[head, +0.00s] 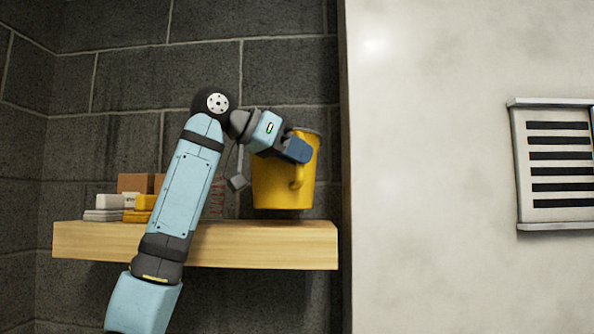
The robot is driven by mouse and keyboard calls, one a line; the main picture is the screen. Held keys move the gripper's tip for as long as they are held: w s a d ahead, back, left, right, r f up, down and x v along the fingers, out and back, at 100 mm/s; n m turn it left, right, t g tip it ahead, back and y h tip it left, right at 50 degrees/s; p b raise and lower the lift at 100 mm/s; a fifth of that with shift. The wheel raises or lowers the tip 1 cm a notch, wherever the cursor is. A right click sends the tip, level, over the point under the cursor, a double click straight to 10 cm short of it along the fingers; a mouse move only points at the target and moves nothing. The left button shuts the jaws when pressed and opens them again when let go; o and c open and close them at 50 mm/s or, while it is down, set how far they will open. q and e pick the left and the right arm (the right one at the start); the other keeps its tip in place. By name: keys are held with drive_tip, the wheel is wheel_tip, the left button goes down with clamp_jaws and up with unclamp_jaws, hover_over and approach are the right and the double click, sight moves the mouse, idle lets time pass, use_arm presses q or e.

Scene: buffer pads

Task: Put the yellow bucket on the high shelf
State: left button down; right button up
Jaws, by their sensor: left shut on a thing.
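The yellow bucket (268,187) is upright over the right end of the wooden high shelf (270,246). Its handle faces to the right front. My left gripper (297,150) is at the bucket's upper front, shut on it near the rim and handle; the exact grip is partly hidden by the fingers. The bucket's base shows close to the shelf's top surface, with a dark shadow below it. I cannot tell whether it touches the shelf or hangs just above it. My right gripper is out of view.
At the shelf's left stand brown boxes (135,182), white stacked items (107,207) and yellow items (142,208). A pale wall (430,200) rises just right of the shelf, with a slatted vent (558,165).

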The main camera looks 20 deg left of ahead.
sight(298, 180)
use_arm(q)
wheel_tip(298, 180, down, 3)
drive_tip(key=shift+r, duration=0.15)
drive_tip(key=shift+w+f, duration=0.1)
drive_tip(key=shift+f, duration=0.15)
drive_tip(key=shift+f, duration=0.1)
drive_tip(key=c, duration=1.1)
unclamp_jaws()
drive_tip(key=b+v, duration=0.1)
drive_tip(key=v, duration=1.1)
drive_tip(key=shift+b, duration=0.35)
